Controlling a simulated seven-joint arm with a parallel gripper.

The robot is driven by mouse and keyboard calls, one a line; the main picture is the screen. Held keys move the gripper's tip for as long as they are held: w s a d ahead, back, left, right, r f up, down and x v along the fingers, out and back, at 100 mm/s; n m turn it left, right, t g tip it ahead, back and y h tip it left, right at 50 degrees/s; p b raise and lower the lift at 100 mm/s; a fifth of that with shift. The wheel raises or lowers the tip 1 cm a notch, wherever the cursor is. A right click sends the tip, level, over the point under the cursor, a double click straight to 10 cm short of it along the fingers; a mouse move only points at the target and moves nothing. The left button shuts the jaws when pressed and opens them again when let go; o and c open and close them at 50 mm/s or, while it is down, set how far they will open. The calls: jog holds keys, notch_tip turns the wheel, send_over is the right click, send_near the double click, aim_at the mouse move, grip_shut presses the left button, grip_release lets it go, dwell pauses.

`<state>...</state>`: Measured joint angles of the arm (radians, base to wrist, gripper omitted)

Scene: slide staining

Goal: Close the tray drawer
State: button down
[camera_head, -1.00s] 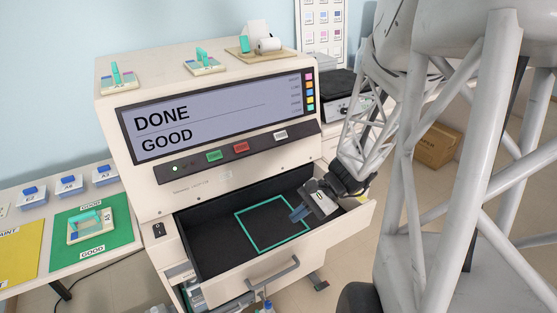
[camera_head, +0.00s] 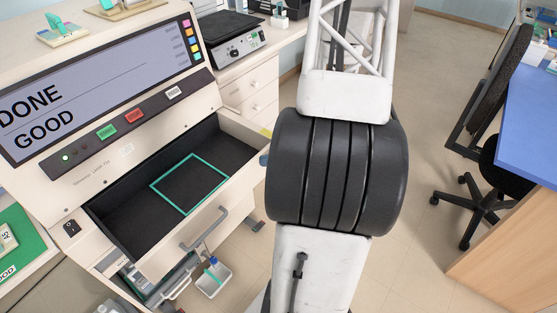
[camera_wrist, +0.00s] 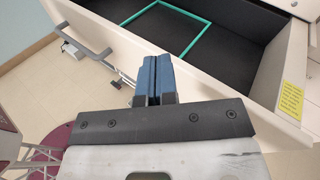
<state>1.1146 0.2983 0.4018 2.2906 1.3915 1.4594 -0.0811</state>
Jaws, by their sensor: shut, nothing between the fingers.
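The tray drawer (camera_head: 170,244) of the staining machine is pulled out, with a black inside and a teal square outline (camera_head: 190,184) on its floor. The drawer holds no slide tray that I can see. Its grey handle (camera_head: 204,229) is on the front face; the handle also shows at upper left in the wrist view (camera_wrist: 84,50). My gripper (camera_wrist: 153,80) has its blue fingers shut and empty, over or near the drawer's front wall in the wrist view. In the head view my arm hides most of the gripper; only a bit of blue shows beside the drawer's right front corner.
The machine's screen (camera_head: 100,75) reads DONE and GOOD, above green and red buttons. A scale (camera_head: 232,38) stands on the counter behind. A small white bin (camera_head: 213,280) is below the drawer. An office chair (camera_head: 487,150) and blue table (camera_head: 530,120) are at right.

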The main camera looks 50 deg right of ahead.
aim_at(238, 143)
jog(key=s+d+f+m+t+h, duration=0.4)
jog(key=s+d+f+m+h, duration=0.5)
jog(key=s+d+f, duration=0.1)
jog(key=shift+s+d+f+m+t, duration=0.15)
jog(key=shift+d+f+m+t, duration=0.2)
jog(key=shift+d+f, duration=0.45)
jog(key=shift+w, duration=0.2)
jog(key=w, duration=1.3)
jog(key=shift+w, duration=0.3)
jog(key=shift+w, duration=0.1)
jog(key=w, duration=2.1)
jog(key=shift+w, duration=0.15)
